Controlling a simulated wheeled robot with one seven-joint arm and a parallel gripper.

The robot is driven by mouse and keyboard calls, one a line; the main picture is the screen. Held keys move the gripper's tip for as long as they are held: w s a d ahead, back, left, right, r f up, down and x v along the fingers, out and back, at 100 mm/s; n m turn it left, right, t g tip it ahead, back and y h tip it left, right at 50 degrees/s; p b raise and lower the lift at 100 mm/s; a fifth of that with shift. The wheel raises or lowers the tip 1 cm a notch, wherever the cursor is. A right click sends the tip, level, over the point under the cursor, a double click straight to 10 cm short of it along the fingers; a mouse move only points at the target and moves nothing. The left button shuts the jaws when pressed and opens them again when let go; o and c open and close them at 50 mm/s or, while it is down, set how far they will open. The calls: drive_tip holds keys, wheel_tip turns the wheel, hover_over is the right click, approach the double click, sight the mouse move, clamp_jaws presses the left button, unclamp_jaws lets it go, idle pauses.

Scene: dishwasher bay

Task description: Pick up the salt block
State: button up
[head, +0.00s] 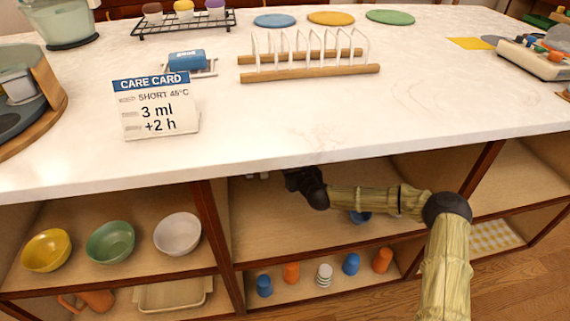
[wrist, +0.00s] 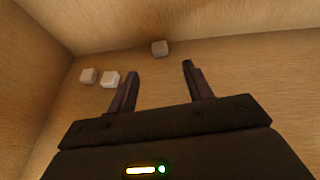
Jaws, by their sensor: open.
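Three small pale blocks lie on the wooden shelf floor in the wrist view: one pale block (wrist: 159,48) ahead between the lines of my fingers, a left block (wrist: 88,75), and another block (wrist: 110,79) just left of my left finger. I cannot tell which is the salt block. My gripper (wrist: 160,69) is open and empty, its fingertips short of the middle block. In the head view my gripper (head: 292,179) is inside the middle upper compartment, under the counter edge.
Compartment walls (head: 217,225) and the counter (head: 300,135) close in around my arm. A blue object (head: 360,217) lies under my forearm. Bowls (head: 110,242) fill the left compartment; several cups (head: 324,275) stand on the shelf below. A card (head: 157,108) and rack (head: 310,65) stand on top.

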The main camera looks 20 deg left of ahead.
drive_tip(key=shift+x, duration=1.2)
drive_tip(key=shift+w, duration=0.1)
drive_tip(key=shift+w+f, duration=0.1)
drive_tip(key=shift+w, duration=0.05)
drive_tip(key=shift+a+f+b, duration=0.15)
drive_tip(key=shift+a+b, duration=0.1)
drive_tip(key=shift+b, duration=0.2)
drive_tip(key=b+x, duration=0.1)
drive_tip(key=x, duration=0.3)
drive_tip(key=shift+w+d+b, duration=0.15)
drive_tip(key=shift+d+b, duration=0.05)
drive_tip(key=shift+b, duration=0.2)
drive_tip(key=shift+a, duration=0.15)
drive_tip(key=shift+a, duration=0.1)
drive_tip(key=c, duration=1.1)
